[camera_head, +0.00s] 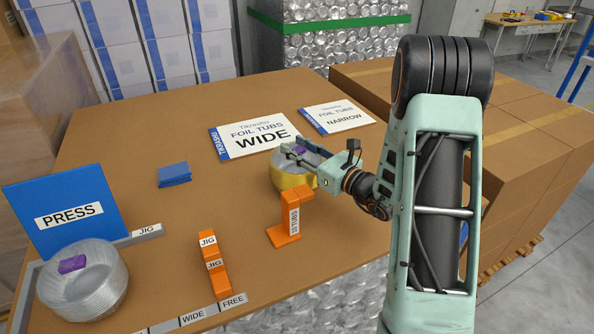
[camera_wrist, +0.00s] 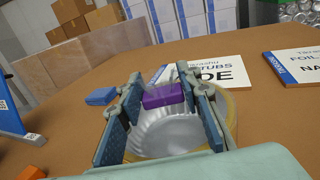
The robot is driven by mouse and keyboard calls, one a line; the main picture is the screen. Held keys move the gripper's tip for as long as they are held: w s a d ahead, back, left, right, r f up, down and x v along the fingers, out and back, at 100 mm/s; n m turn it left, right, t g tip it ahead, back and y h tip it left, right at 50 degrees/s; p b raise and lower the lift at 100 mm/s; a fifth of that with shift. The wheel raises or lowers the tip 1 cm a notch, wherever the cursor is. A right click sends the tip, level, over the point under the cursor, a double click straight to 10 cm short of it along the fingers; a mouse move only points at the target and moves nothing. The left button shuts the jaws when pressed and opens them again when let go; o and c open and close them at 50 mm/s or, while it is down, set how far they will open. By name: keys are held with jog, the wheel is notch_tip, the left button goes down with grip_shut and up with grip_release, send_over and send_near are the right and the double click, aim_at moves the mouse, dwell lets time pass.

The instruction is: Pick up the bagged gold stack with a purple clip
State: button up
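The bagged gold stack (camera_head: 293,182) stands on the brown table, left of my forearm, with a purple clip (camera_head: 299,150) on top. In the wrist view the purple clip (camera_wrist: 163,96) lies between the fingers, above the clear bag, and the gold rim (camera_wrist: 232,105) shows at the right. My gripper (camera_head: 297,152) is over the top of this stack; its blue-padded fingers (camera_wrist: 160,75) are spread on either side of the clip. Whether they touch the clip or bag is unclear. The fingers partly hide the stack.
Another bagged stack, silver with a purple clip (camera_head: 82,285), is by the blue PRESS sign (camera_head: 62,212). The WIDE card (camera_head: 255,134) lies behind.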

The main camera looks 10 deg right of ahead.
grip_shut()
jog(key=shift+r, duration=0.1)
